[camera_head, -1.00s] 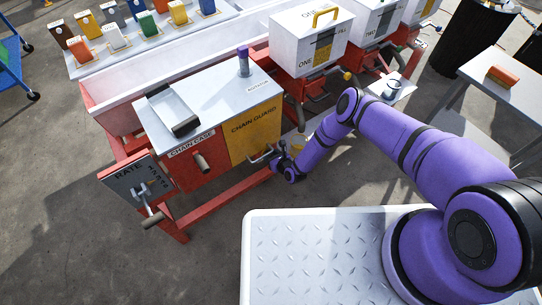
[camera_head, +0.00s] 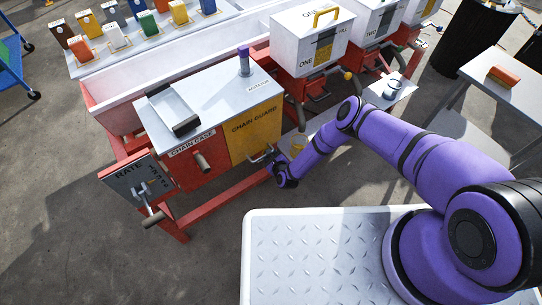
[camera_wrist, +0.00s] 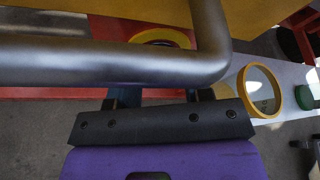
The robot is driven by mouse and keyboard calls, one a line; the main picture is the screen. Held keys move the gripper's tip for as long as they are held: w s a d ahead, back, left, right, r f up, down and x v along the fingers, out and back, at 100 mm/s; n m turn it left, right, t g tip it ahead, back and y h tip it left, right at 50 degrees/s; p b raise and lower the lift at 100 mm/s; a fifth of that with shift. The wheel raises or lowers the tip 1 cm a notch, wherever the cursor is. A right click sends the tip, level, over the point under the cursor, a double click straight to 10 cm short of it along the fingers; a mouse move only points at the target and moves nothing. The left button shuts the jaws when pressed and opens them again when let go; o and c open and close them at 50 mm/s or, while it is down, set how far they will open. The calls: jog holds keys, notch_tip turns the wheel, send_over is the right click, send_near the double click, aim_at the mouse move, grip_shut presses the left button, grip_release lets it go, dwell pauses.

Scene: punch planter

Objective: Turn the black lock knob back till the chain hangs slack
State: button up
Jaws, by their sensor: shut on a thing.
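The yellow chain guard (camera_head: 255,132) forms the right part of the red-and-yellow front of the chain case (camera_head: 200,168). A grey bar handle (camera_head: 261,156) sticks out low on its front. The handle crosses close in front of the wrist camera (camera_wrist: 110,62). My gripper (camera_head: 281,168) is beside the handle at the guard's lower right. In the wrist view my finger bases (camera_wrist: 158,97) run up behind the bar, and it hides my fingertips and what they are shut on. I cannot make out the black lock knob or the chain in either view.
A yellow-rimmed disc (camera_wrist: 260,90) lies right of my fingers. A yellow, red and purple ring (camera_wrist: 163,38) shows partly behind the handle. The rate lever (camera_head: 150,215) sticks out at lower left. The red frame rail (camera_head: 225,200) runs below the case.

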jog(key=shift+n, duration=0.4)
dwell(0.3)
jog(key=o, duration=0.9)
jog(key=v, duration=1)
jog(key=shift+s, duration=0.5)
